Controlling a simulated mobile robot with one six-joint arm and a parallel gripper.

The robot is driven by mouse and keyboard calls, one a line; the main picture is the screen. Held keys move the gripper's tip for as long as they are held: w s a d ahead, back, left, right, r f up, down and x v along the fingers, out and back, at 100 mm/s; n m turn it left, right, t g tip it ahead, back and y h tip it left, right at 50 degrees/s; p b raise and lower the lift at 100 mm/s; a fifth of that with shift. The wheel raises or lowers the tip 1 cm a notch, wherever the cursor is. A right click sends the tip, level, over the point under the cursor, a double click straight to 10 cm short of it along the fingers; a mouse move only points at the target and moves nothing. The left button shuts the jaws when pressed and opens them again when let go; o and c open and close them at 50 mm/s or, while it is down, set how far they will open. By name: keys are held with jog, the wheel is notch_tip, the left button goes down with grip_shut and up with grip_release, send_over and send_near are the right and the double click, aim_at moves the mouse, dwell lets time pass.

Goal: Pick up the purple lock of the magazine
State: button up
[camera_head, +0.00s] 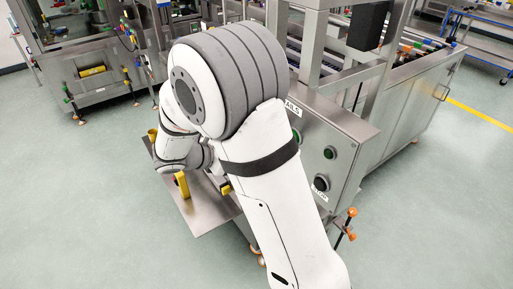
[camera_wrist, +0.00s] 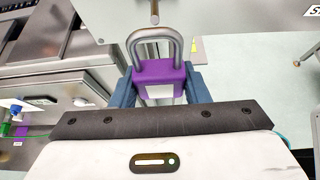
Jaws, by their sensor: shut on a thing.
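The purple lock (camera_wrist: 158,75) shows in the wrist view, with a purple body and a grey metal shackle pointing up in the picture. My gripper (camera_wrist: 160,88) has its two blue fingers on either side of the lock's body and is shut on it. A metal pin (camera_wrist: 155,14) stands just beyond the top of the shackle, in front of a grey metal plate. I cannot tell whether the shackle touches the pin. In the head view my arm hides the lock and the gripper.
A steel machine cabinet (camera_head: 345,150) with black and green knobs stands right of my arm. A metal plate with yellow parts (camera_head: 183,185) lies below the arm. Another machine (camera_head: 95,75) stands at the back left. Open green floor (camera_head: 440,210) lies at the right.

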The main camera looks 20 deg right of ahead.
jog(key=shift+s+a+r+p, duration=0.15)
jog(key=shift+s+a+p, duration=0.05)
jog(key=shift+a, duration=0.5)
jog(key=shift+s+a+r+p, duration=0.15)
jog(key=shift+s+a, duration=0.1)
jog(key=shift+a, duration=0.4)
jog(key=shift+s+a+r+p, duration=0.1)
jog(key=shift+s+a+p, duration=0.1)
jog(key=shift+a, duration=0.5)
